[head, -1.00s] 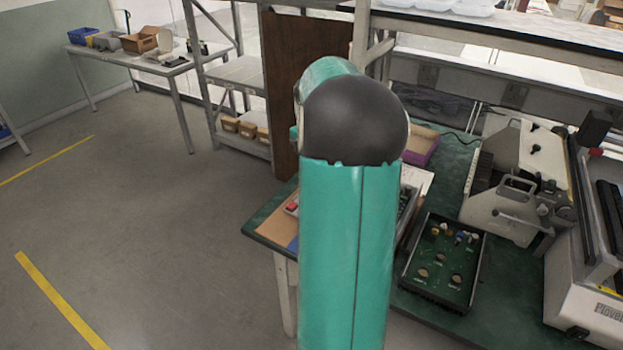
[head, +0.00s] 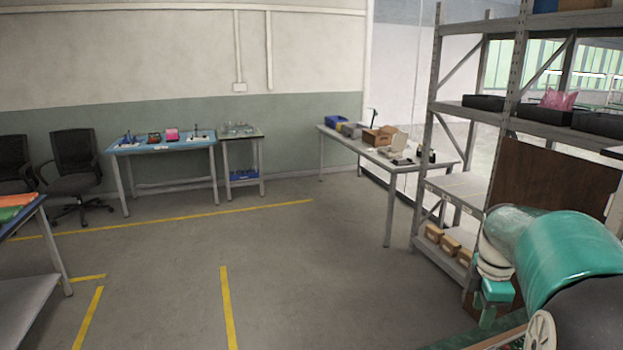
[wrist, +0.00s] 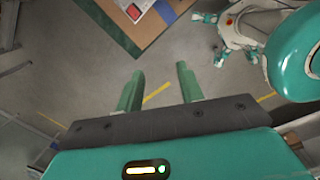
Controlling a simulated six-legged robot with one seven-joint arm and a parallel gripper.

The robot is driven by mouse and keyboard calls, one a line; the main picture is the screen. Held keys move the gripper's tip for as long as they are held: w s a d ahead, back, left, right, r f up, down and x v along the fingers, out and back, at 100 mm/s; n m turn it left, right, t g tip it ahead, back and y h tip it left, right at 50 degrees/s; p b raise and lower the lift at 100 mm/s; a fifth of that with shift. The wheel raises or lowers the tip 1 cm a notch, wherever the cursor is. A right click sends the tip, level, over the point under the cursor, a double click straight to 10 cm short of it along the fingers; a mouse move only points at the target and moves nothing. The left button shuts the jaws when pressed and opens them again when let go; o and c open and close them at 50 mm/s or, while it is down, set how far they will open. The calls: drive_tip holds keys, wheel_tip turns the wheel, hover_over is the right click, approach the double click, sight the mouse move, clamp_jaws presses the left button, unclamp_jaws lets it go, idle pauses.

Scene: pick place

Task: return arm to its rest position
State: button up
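In the wrist view my gripper (wrist: 158,88) is open, its two green fingers apart with nothing between them. Bare grey floor with a yellow line shows beyond the fingers. In the head view my green and black arm fills the lower right corner, bent. My gripper's fingertips cannot be made out in the head view.
A metal shelf rack (head: 512,105) stands at the right, close to my arm. A grey table (head: 352,144) with boxes stands at the back, and a blue table (head: 160,148) stands by the wall. The wrist view shows a green table corner (wrist: 112,28). The middle floor is clear.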

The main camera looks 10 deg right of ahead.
drive_tip(key=s+a+r+m+t, duration=0.1)
drive_tip(key=a+r+m, duration=0.15)
drive_tip(key=a, duration=0.65)
drive_tip(key=s+a+r+m+t, duration=0.1)
drive_tip(key=a+r+m, duration=0.15)
drive_tip(key=a, duration=0.55)
drive_tip(key=s+a+f+m+t, duration=0.1)
drive_tip(key=s+a+m, duration=0.3)
drive_tip(key=a, duration=0.3)
drive_tip(key=s+a+m+t+y, duration=0.1)
drive_tip(key=s+a+m+t, duration=0.1)
drive_tip(key=s+a+m, duration=0.2)
drive_tip(key=s+a, duration=0.1)
drive_tip(key=a, duration=0.2)
drive_tip(key=shift+a+f, duration=0.25)
drive_tip(key=shift+f, duration=0.15)
drive_tip(key=shift+d, duration=0.15)
